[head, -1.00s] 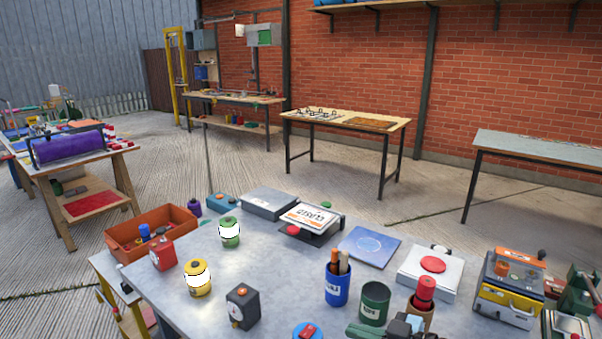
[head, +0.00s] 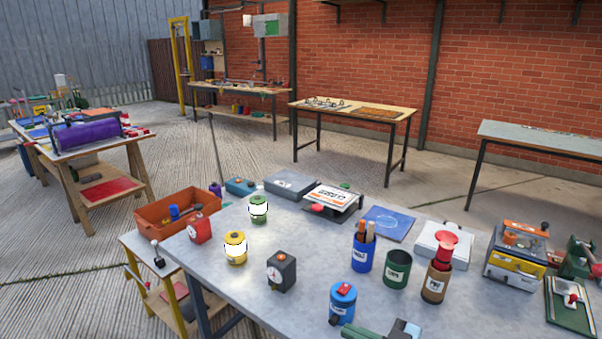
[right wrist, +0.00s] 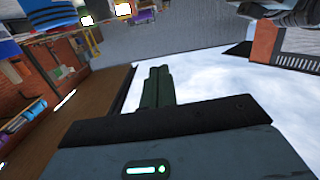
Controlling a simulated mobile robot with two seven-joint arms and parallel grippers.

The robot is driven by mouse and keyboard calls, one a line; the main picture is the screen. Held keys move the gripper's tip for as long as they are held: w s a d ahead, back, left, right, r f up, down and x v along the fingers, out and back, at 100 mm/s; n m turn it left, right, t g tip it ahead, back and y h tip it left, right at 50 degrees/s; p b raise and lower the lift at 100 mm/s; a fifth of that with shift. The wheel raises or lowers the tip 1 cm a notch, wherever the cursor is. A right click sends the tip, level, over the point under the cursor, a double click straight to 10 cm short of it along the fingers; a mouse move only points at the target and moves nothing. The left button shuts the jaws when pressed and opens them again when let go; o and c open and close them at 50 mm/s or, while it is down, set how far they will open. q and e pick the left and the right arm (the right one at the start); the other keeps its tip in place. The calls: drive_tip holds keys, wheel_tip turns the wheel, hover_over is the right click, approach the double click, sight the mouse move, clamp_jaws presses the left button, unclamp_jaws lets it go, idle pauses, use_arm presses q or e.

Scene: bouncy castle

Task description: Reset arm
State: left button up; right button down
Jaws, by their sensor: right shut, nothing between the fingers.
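My right gripper (head: 350,331) shows at the bottom edge of the head view, with green fingers and a grey body. It is over the near part of the grey metal table (head: 235,300), close to a blue canister with a red top (head: 343,303). In the right wrist view its green fingers (right wrist: 158,88) lie side by side, shut, with nothing held. Most of the right arm is out of the head view. My left gripper is not in view.
On the table stand a black gauge box (head: 281,272), a yellow canister (head: 235,248), a blue cup (head: 363,252), a green cup (head: 397,269) and a brown cup (head: 435,285). A toolbox (head: 515,262) is at right. The table's near left part is bare.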

drive_tip(key=s+d+f+m+t+h, duration=0.6)
drive_tip(key=s+d+f+m+h, duration=0.25)
drive_tip(key=s+f, duration=0.4)
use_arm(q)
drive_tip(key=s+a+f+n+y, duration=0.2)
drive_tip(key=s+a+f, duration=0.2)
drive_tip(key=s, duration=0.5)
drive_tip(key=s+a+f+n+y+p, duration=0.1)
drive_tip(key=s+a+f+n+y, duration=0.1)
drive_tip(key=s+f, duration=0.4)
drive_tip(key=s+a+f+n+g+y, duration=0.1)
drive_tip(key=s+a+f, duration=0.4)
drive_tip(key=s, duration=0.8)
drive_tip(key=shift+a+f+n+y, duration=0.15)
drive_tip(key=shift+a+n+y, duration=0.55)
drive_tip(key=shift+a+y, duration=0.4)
use_arm(e)
drive_tip(key=s+d+f+g+h, duration=0.1)
drive_tip(key=s+f+g, duration=0.2)
drive_tip(key=s+f, duration=0.3)
drive_tip(key=s+f+m+g+h, duration=0.1)
drive_tip(key=s+f+g+h, duration=0.1)
drive_tip(key=s+f, duration=0.5)
drive_tip(key=s+g, duration=0.1)
drive_tip(key=s, duration=0.3)
drive_tip(key=shift+s+d+g, duration=0.3)
drive_tip(key=shift+d+g, duration=0.05)
drive_tip(key=shift+g, duration=0.05)
